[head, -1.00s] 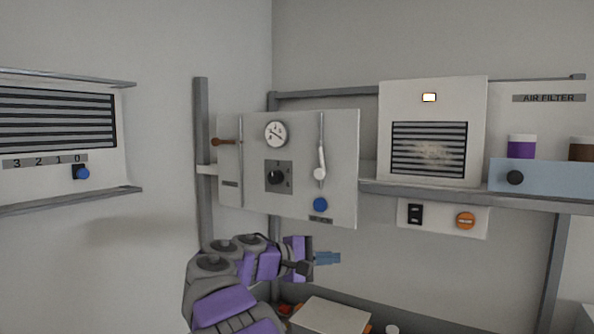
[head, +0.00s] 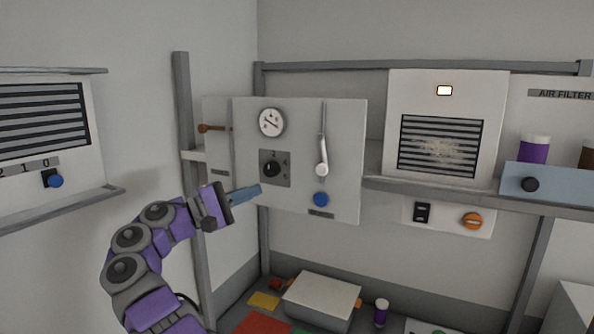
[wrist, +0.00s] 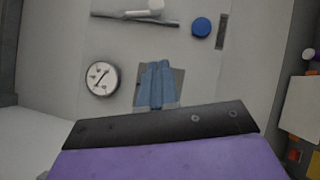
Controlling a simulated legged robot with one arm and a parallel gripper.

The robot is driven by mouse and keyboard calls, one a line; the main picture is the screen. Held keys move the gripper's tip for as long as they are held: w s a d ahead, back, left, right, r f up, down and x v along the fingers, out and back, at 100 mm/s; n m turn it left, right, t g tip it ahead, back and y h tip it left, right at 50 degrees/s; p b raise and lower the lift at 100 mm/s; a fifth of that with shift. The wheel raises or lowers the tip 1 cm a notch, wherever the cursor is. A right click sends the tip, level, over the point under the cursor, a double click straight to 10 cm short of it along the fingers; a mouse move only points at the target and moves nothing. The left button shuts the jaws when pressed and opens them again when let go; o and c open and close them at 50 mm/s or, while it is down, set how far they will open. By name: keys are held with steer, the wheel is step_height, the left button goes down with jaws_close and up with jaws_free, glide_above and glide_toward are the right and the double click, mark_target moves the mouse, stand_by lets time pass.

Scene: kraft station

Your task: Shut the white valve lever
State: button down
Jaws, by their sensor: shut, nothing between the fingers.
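The white valve lever (head: 322,151) is on the right part of a grey wall panel (head: 348,112). It runs roughly upright with its white knob low, above a blue round button (head: 321,199). In the wrist view the lever (wrist: 130,14) lies across the top, with the blue button (wrist: 201,27) to its right. My gripper (head: 257,188) is shut and empty, its blue fingers left of and below the lever, apart from it. In the wrist view my gripper (wrist: 157,66) covers most of the dark dial plate. The dial (head: 271,169) shows in the head view.
A round gauge (head: 270,122) sits at the panel's upper left. An orange-brown lever (head: 210,128) sticks out at its left side. An upright grey post (head: 190,200) stands left of the panel. A shelf (head: 440,192) runs to the right, with a vented white unit (head: 445,85) on it.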

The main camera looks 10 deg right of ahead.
steer(key=shift+f, duration=0.15)
steer(key=b, duration=0.1)
glide_toward(322, 153)
steer(key=d+f, duration=0.1)
steer(key=d, duration=0.1)
steer(key=w+d+f, duration=0.1)
steer(key=d+f, duration=0.1)
steer(key=shift+w, duration=0.25)
stand_by(0.6)
steer(key=shift+w+a+b, duration=0.1)
steer(key=shift+a+b, duration=0.05)
steer(key=shift+b, duration=0.15)
steer(key=shift+w, duration=0.1)
steer(key=b, duration=0.2)
steer(key=shift+w+n+b, duration=0.3)
steer(key=shift+w+n, duration=0.05)
steer(key=shift+n, duration=0.05)
